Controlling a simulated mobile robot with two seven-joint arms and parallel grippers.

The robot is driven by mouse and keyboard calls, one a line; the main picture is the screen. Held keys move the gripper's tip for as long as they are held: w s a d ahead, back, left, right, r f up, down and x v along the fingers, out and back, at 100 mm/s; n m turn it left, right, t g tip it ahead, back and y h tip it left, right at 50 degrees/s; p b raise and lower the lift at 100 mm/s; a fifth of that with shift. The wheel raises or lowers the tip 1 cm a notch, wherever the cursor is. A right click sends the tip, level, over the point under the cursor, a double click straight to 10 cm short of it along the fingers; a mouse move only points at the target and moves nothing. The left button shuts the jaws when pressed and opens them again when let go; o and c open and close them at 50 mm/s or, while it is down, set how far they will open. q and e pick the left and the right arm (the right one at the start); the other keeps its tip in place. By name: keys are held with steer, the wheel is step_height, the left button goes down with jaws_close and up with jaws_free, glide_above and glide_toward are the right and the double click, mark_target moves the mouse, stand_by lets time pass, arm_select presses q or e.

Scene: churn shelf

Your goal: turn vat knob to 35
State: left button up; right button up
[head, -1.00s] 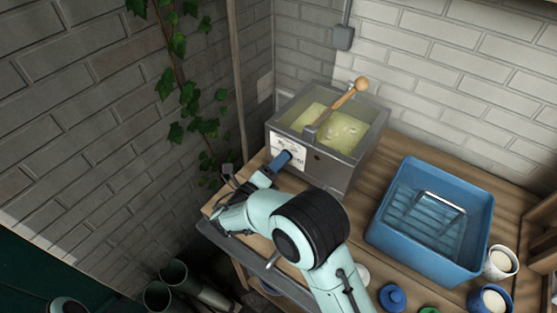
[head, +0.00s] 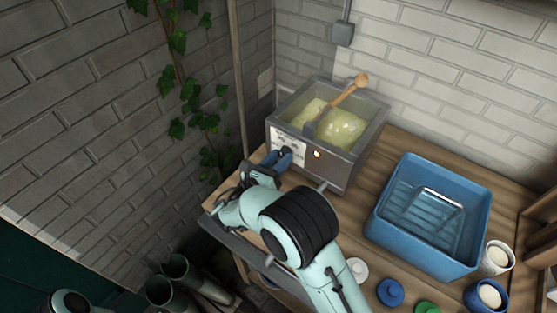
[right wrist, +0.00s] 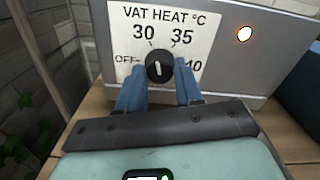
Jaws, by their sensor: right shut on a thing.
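The steel vat (head: 335,165) stands at the back of the bench with pale yellow-green liquid and a wooden-handled paddle (head: 350,91) in it. Its white label, VAT HEAT °C (right wrist: 172,18), shows OFF, 30, 35 and 40 around a black knob (right wrist: 158,67). The knob's white mark stands nearly upright, pointing between 30 and 35. My right gripper (head: 284,156) is at the vat's front, its blue fingers shut on the knob, one on each side. A lamp (right wrist: 244,33) right of the label glows. My left gripper is out of view.
A blue tub (head: 430,258) with a wire rack in it stands right of the vat. White and blue cups (head: 499,259) and several lids (head: 391,292) are at the front right. The brick wall is close behind the vat.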

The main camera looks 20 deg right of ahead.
steer(key=m+b, duration=0.1)
steer(key=m, duration=0.2)
steer(key=shift+m, duration=0.4)
steer(key=m+b, duration=0.2)
steer(key=m, duration=0.3)
steer(key=shift+b, duration=0.4)
steer(key=shift+m, duration=0.3)
steer(key=o, duration=1)
steer(key=shift+o, duration=0.2)
steer(key=v, duration=1.3)
steer(key=shift+s+a, duration=0.15)
